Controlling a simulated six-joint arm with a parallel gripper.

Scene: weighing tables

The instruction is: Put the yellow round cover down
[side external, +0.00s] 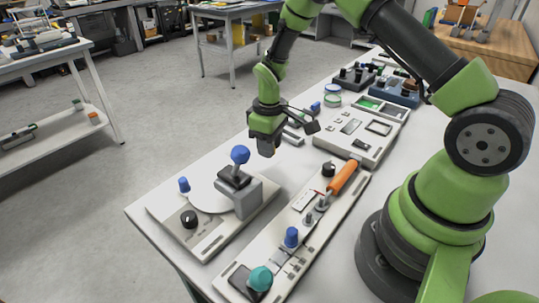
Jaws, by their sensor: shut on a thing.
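My gripper (267,150) points down above the white table, just behind and to the right of the blue ball knob on the near-left unit. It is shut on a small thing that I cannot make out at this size. I cannot pick out a yellow round cover anywhere in the side external view. The near-left unit (163,212) is a pale panel with a white round plate (205,196) on it. My gripper is apart from that plate.
The unit also bears a blue knob (240,155) on a grey block, and a black dial (189,219). A long panel (303,229) with an orange handle (343,177) lies to the right. Grey boxes stand behind. Some bare white table (210,157) shows left of my gripper.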

